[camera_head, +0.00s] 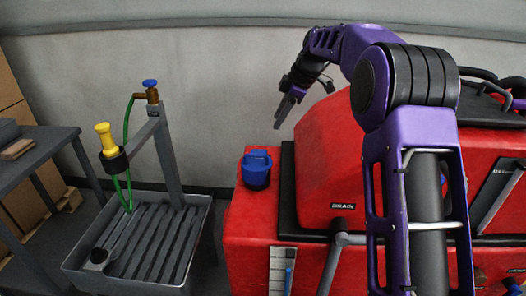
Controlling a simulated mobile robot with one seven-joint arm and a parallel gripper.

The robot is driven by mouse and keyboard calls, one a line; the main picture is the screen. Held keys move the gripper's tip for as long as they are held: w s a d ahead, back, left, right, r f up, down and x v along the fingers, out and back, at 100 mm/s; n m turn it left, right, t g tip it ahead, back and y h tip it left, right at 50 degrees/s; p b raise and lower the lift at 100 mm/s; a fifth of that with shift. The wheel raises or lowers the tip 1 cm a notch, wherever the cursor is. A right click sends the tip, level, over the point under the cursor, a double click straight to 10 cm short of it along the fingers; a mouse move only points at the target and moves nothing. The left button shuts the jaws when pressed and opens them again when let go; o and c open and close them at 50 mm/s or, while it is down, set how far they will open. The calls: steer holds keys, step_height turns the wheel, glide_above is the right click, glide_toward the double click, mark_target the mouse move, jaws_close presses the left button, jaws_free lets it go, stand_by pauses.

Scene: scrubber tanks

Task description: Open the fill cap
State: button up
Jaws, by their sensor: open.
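The blue fill cap (257,168) sits on the red scrubber tank (250,225), at its left end beside the raised red housing. It looks closed, with a raised grip on top. My gripper (281,117) hangs in the air above and slightly right of the cap, fingers pointing down and left. It is open, holds nothing and is apart from the cap. My purple arm covers much of the right part of the machine.
A grey slatted sink (72,268) with a tap post, green hose and yellow nozzle (106,138) stands at left. A grey table (45,150) and cardboard boxes (12,90) are at far left. A "DRAIN" label (343,206) and grey pipe (338,245) are right of the cap. Space above the cap is clear.

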mark_target(261, 156)
steer(key=b+x, duration=0.1)
steer(key=x, duration=1.4)
steer(key=shift+c, duration=0.3)
jaws_close()
stand_by(0.5)
